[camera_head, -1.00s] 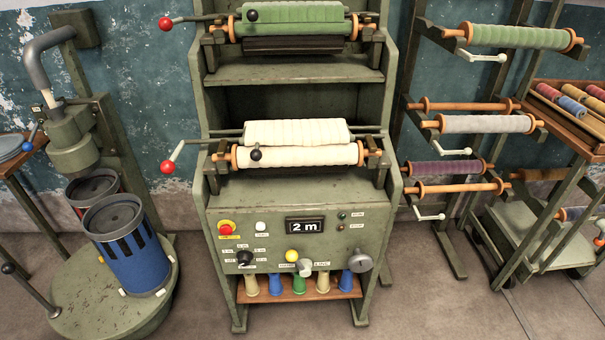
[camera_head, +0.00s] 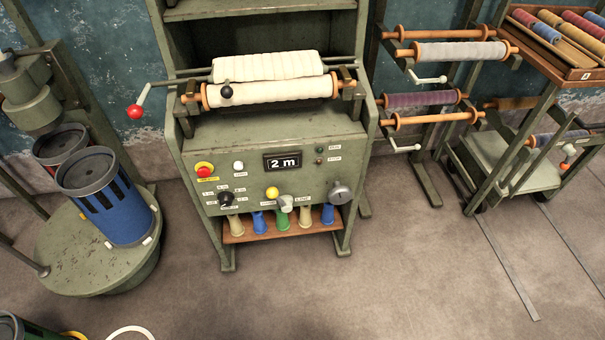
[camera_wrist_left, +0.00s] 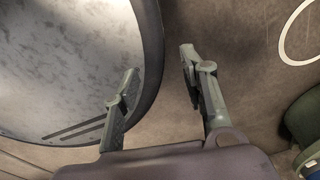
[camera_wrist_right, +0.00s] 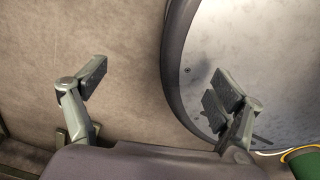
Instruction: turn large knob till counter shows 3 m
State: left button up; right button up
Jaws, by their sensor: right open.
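The counter (camera_head: 283,162) on the green machine's front panel reads "2 m". A large round grey knob (camera_head: 340,192) sits at the panel's lower right. A black knob (camera_head: 226,199) is at lower left and a smaller pale knob (camera_head: 286,203) is near the middle. Neither gripper shows in the head view. My left gripper (camera_wrist_left: 159,62) is open and empty in the left wrist view, over the floor. My right gripper (camera_wrist_right: 158,76) is open and empty in the right wrist view. Both are away from the panel.
The panel also has a red button (camera_head: 204,169) and a yellow button (camera_head: 272,193). Cones stand on a wooden shelf (camera_head: 262,237) below. A round platform with a blue drum (camera_head: 122,212) is at left, a roll rack and trolley (camera_head: 520,172) at right. Floor before the machine is clear.

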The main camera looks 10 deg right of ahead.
jog(key=w+d+f+n+t+b, duration=0.25)
jog(key=w+n+b, duration=0.4)
jog(key=w, duration=0.75)
pick_arm(q)
jog(key=w+d+t+b, duration=0.1)
jog(key=w+d+b, duration=0.2)
jog(key=w, duration=1.1)
jog(key=w+r+t+b, duration=0.1)
jog(key=w+r+b, duration=0.1)
jog(key=r+b, duration=0.6)
jog(key=w+r+t+b, duration=0.15)
jog(key=r+b, duration=0.35)
jog(key=r, duration=0.6)
pick_arm(e)
jog(key=n+t, duration=1.4)
jog(key=n, duration=1.1)
send_near(341, 199)
jog(key=shift+y, duration=0.3)
jog(key=w+b, duration=0.1)
jog(key=w, duration=0.8)
jog(key=shift+w+f+b, duration=0.2)
jog(key=shift+b, duration=0.2)
jog(key=shift+w, duration=0.4)
pick_arm(q)
jog(key=w+d+r+t+h, duration=0.1)
jog(key=w+d+r+t, duration=0.1)
jog(key=w, duration=0.5)
jog(key=shift+w+t, duration=0.35)
jog(key=shift+t, duration=0.3)
